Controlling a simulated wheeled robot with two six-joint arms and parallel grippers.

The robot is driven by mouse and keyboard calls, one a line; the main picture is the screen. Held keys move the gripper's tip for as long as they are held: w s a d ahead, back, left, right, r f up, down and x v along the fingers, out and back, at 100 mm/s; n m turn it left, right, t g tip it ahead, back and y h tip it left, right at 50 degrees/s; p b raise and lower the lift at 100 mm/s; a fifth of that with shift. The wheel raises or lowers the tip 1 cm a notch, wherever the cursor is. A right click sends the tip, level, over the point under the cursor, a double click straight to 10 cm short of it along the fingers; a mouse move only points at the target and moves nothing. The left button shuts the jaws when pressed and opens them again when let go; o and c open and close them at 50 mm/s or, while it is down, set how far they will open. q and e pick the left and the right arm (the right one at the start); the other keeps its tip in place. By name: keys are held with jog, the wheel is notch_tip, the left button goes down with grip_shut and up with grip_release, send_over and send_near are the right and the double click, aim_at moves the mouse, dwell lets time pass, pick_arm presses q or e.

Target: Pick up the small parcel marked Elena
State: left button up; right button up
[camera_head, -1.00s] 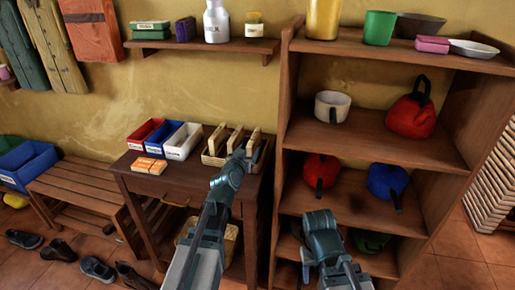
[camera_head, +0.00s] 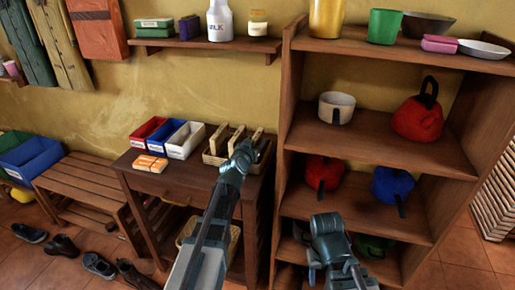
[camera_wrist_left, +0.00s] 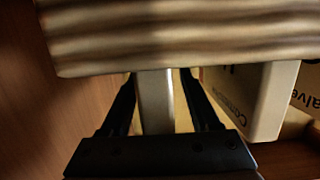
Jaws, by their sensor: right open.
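Several thin tan parcels stand upright in a wicker basket (camera_head: 213,158) on the wooden table. No name can be read on them in the head view. My left gripper (camera_head: 243,153) is at the right end of the basket. In the left wrist view my left gripper (camera_wrist_left: 160,95) has its fingers either side of a pale upright slab (camera_wrist_left: 155,105), with a gap on the right; the slab's marking is not visible. A neighbouring pale parcel (camera_wrist_left: 272,100) carries partly readable dark lettering. My right gripper (camera_head: 325,270) is open and empty in front of the shelf unit.
The wicker rim (camera_wrist_left: 180,35) crosses the top of the left wrist view. Red, blue and white bins (camera_head: 184,140) and orange boxes (camera_head: 150,163) share the table. The shelf unit (camera_head: 352,135) stands close on the right. A wall shelf (camera_head: 205,44) hangs above.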

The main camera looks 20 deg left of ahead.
pick_arm(q)
grip_shut()
dwell(0.3)
notch_tip(320, 180, up, 10)
jog(key=p, duration=1)
